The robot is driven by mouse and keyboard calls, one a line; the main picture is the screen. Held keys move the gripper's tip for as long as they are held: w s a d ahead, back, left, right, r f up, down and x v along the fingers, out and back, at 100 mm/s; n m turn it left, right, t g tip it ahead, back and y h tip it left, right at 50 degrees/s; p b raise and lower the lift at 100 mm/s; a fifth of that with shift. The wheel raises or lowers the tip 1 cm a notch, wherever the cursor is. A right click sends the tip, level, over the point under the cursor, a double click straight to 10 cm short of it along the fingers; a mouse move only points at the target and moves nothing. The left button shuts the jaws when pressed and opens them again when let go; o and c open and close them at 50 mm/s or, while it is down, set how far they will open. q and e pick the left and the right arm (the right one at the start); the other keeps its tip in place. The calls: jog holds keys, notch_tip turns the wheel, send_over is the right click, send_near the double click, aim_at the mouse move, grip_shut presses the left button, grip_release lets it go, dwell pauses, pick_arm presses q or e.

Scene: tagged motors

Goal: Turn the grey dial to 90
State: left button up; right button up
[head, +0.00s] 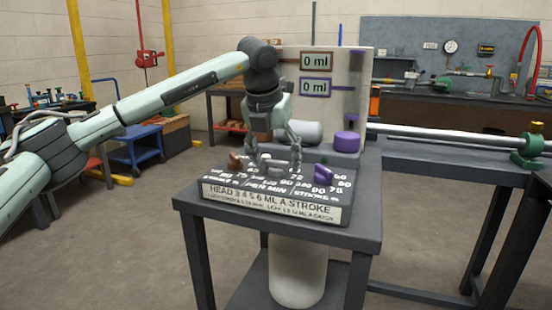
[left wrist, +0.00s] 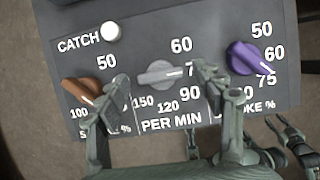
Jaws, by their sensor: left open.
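The grey dial (left wrist: 160,74) is the middle one of three on a dark sloped panel (left wrist: 130,28). In the left wrist view its light pointer mark faces right, toward a number starting with 7 that a finger partly covers. The number 90 stands below that, to the right of 120 and 150, above PER MIN. My left gripper (head: 273,160) is open over the panel. In the left wrist view its fingers (left wrist: 160,85) stand on either side of the grey dial, with visible gaps. In the head view the fingers mostly hide this dial.
A brown dial (left wrist: 80,90) lies left and a purple dial (left wrist: 245,57) right, close to my fingers. A white CATCH button (left wrist: 111,31) is above. Behind the panel, a board (head: 340,70) carries two displays (head: 316,61) reading 0 ml. The panel stands on a grey table (head: 362,215).

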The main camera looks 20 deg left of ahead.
pick_arm(q)
jog(key=shift+w+f, duration=0.1)
jog(key=shift+f, duration=0.05)
jog(key=c, duration=1.2)
jog(key=shift+o, duration=0.2)
pick_arm(e)
jog(key=shift+w+r, duration=0.1)
jog(key=shift+w, duration=0.1)
